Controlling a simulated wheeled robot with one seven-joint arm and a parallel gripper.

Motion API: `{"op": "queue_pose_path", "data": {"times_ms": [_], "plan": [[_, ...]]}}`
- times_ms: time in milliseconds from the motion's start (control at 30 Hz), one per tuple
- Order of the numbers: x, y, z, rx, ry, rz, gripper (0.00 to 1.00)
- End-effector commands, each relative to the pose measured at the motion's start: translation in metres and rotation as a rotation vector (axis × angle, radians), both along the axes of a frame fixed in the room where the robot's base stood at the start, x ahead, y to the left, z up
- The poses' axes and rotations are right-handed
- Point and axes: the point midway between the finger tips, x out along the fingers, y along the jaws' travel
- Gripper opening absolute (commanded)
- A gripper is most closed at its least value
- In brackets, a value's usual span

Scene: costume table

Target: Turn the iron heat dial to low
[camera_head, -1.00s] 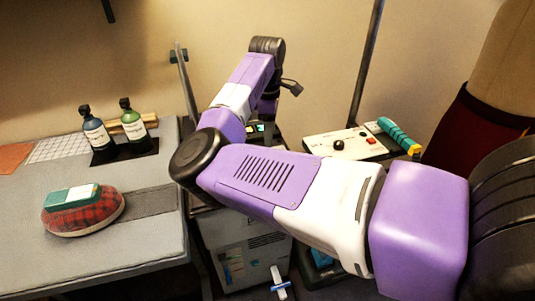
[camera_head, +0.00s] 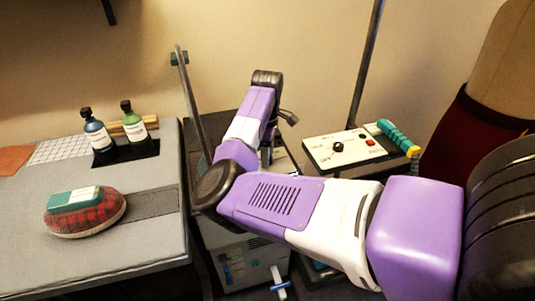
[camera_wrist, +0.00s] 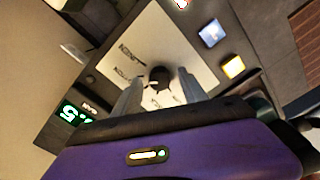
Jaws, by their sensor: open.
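In the wrist view, the dark round dial (camera_wrist: 160,77) sits on a white plate (camera_wrist: 150,45) printed with fabric words, one reading like "LINEN". My gripper (camera_wrist: 157,68) is open, with one grey finger on each side of the dial. I cannot tell whether the fingers touch it or are still above it. The pointer's setting is not clear.
Beside the plate are a lit green display (camera_wrist: 75,113), a pale blue button (camera_wrist: 211,33) and a yellow button (camera_wrist: 232,67). A separate control box (camera_head: 325,158) with a black knob stands to the right. A padded table (camera_head: 150,240) is on the left.

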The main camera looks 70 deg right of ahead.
Motion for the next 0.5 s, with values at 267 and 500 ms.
{"op": "queue_pose_path", "data": {"times_ms": [267, 500], "plan": [[0.0, -0.0001, 0.0002, -0.001, 0.0, 0.0, 0.19], [0.0, 0.0001, 0.0004, 0.0, 0.0, 0.002, 0.0]]}}
